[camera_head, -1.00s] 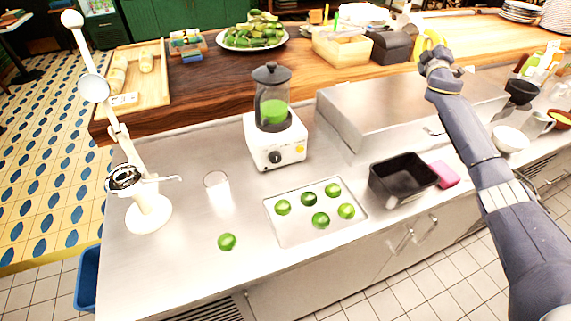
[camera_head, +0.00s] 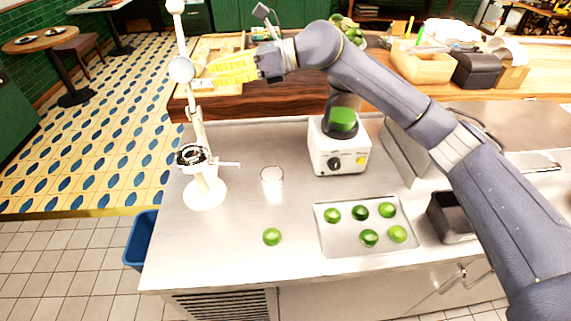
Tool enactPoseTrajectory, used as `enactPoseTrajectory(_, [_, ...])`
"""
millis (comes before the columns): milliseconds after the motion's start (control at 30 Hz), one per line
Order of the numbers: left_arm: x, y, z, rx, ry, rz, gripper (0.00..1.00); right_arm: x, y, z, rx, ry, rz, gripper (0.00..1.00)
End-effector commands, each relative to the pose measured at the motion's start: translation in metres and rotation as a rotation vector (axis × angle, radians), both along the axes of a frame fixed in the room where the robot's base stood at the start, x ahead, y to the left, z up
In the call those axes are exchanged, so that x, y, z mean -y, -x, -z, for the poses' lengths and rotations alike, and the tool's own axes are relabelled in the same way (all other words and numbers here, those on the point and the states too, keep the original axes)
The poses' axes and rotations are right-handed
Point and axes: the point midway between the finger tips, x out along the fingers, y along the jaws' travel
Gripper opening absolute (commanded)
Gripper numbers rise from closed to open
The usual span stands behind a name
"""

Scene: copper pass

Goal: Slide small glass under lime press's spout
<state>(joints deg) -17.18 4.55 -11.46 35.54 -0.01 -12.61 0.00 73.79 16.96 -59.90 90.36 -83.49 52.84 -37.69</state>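The small glass (camera_head: 272,178) stands upright on the steel counter, clear and apparently empty. The white lime press (camera_head: 204,192) stands to its left, with a round metal cup (camera_head: 194,156) on its column and a handle rising above. A thin spout-like arm (camera_head: 228,164) points right from the cup toward the glass; the glass stands apart, to the right of its tip. My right gripper (camera_head: 222,70) has yellow fingers that look apart, with nothing seen between them. It hangs above and beyond the glass, near the press's handle in the picture. My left gripper is out of view.
A green lime (camera_head: 272,237) lies in front of the glass. A metal tray (camera_head: 335,242) with several limes and a white blender (camera_head: 340,152) stand to the right. A black bin (camera_head: 452,222) is farther right. The counter between press and glass is clear.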

Motion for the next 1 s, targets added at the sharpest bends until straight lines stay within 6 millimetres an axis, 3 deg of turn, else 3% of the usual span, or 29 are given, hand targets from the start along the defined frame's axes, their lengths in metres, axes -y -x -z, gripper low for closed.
enactPoseTrajectory(33, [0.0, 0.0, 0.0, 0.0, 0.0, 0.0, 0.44, -0.011, 0.023, 0.015, 0.078, 0.112, -0.077, 0.0])
enactPoseTrajectory(133, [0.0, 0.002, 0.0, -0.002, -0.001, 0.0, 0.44, -0.001, 0.043, 0.055, 0.185, 0.354, -0.178, 0.0])
enactPoseTrajectory(333, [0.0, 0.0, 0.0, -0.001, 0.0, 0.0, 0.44, 0.075, 0.038, 0.111, 0.27, 0.825, -0.256, 0.0])
enactPoseTrajectory(500, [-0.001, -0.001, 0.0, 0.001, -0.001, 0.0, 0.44, 0.142, 0.028, 0.125, 0.271, 1.115, -0.263, 0.0])
enactPoseTrajectory(633, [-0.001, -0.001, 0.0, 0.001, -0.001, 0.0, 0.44, 0.177, 0.024, 0.125, 0.255, 1.248, -0.256, 0.0])
enactPoseTrajectory(800, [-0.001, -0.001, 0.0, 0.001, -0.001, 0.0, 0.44, 0.197, 0.022, 0.127, 0.242, 1.323, -0.249, 0.0])
enactPoseTrajectory(1000, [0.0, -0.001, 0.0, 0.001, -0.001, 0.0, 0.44, 0.199, 0.023, 0.146, 0.238, 1.33, -0.253, 0.0])
